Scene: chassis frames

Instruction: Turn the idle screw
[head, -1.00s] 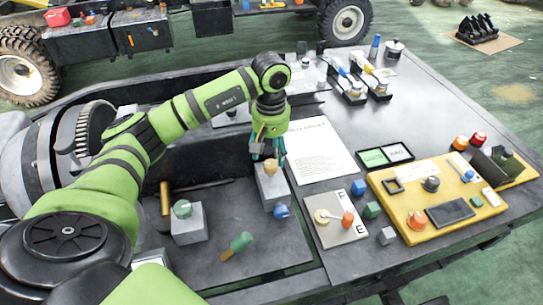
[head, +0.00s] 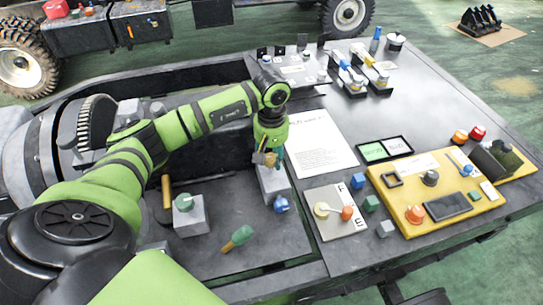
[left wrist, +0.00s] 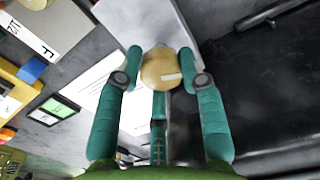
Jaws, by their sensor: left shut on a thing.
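A tan round screw knob (head: 270,159) with a pale mark on its face sits on top of a grey block (head: 273,182) near the middle of the bench. I take it for the idle screw, but no readable label shows. My left gripper (head: 266,154) is over the block from above, with its teal fingers shut on the knob. In the left wrist view the knob (left wrist: 162,69) lies between the fingertips of the left gripper (left wrist: 164,72). The fingers hide part of the knob in the head view. My right gripper is not in view.
A blue knob (head: 281,204) is close by the block's front. A green knob stands on another grey block (head: 191,220) to the left, and a green-handled tool (head: 237,238) lies in front. A paper sheet (head: 321,145) and yellow panel (head: 415,215) are to the right.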

